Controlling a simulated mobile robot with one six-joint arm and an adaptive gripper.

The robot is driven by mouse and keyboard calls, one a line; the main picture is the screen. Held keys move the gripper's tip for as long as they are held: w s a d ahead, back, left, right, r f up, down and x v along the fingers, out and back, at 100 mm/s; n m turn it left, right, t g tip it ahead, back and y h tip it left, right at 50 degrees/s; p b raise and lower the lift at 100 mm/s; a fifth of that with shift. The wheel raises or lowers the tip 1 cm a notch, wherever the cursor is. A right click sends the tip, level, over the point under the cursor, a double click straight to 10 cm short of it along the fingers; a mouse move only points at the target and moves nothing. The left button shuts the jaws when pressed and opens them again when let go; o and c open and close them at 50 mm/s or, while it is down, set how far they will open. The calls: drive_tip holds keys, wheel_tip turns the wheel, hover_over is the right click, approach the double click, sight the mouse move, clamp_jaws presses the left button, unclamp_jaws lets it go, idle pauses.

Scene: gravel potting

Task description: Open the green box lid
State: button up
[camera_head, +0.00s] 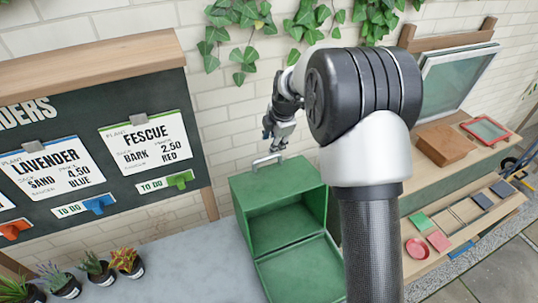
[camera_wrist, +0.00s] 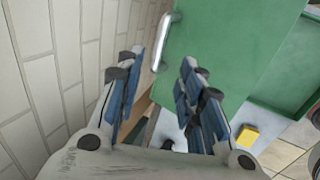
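The green box (camera_head: 313,268) stands open on the grey table. Its deep lid (camera_head: 262,187) is raised, roughly upright behind the base, with the hollow inside facing the head camera. The grey lid handle (camera_head: 266,160) is at the lid's upper left; in the wrist view the handle (camera_wrist: 165,42) shows on the green lid (camera_wrist: 212,45). My gripper (camera_head: 279,137) is just above the handle, apparently clear of it. In the wrist view its blue-padded fingers (camera_wrist: 163,62) are spread, with the handle ahead between the tips and nothing held. My arm hides part of the box's right side.
A brick wall (camera_head: 232,120) is close behind the lid. A black sign board (camera_head: 60,135) with price cards stands left, and several small potted plants (camera_head: 92,265) sit below. A wooden bench (camera_head: 435,185) with tiles and a red saucer is at right.

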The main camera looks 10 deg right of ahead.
sight(268, 157)
drive_tip(key=x, duration=1.1)
drive_tip(key=shift+c, duration=0.5)
clamp_jaws()
